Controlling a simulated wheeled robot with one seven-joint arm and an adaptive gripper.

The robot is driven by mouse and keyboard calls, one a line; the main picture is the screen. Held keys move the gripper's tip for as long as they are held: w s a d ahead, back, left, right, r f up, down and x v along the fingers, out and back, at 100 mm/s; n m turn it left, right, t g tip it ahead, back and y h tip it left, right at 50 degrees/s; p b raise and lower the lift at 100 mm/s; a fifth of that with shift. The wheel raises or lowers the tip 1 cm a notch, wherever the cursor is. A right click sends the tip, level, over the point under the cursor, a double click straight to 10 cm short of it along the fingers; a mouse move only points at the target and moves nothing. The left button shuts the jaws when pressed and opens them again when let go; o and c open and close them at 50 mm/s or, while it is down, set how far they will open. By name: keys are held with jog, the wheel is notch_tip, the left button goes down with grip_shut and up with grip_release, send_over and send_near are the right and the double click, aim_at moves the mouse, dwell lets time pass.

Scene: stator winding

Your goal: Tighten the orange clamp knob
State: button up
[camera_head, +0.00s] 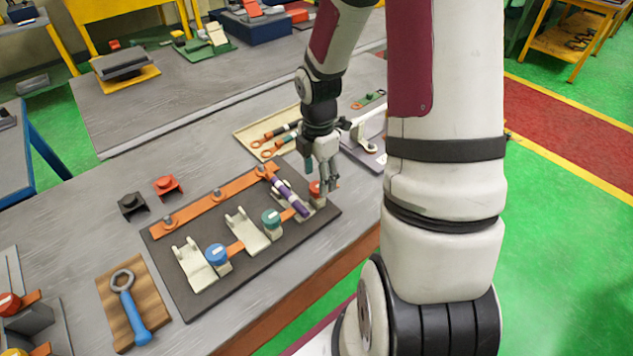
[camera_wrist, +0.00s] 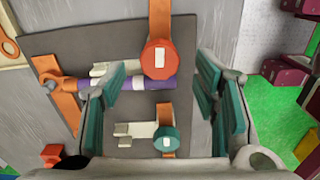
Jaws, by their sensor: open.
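The orange clamp knob (camera_wrist: 158,60), many-sided with a white mark on top, sits on an orange strip in the wrist view. In the head view the orange knob (camera_head: 315,187) is partly hidden by my gripper (camera_head: 324,180). My gripper, with teal finger pads, also shows in the wrist view (camera_wrist: 162,72). It is open, one finger on each side of the knob's line, and a gap shows between the pads and the knob. A purple rod with white bands (camera_head: 290,197) lies beside the knob on the dark base plate (camera_head: 190,300).
On the same plate stand a green knob (camera_head: 271,217), a blue knob (camera_head: 216,253) and pale cradles. A blue-handled ring wrench (camera_head: 134,317) lies on a wooden board at front left. Black (camera_head: 131,204) and red (camera_head: 167,185) brackets stand behind the plate.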

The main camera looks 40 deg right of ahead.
jog(key=shift+f, duration=1.45)
jog(key=c, duration=1.1)
jog(key=shift+c, duration=0.2)
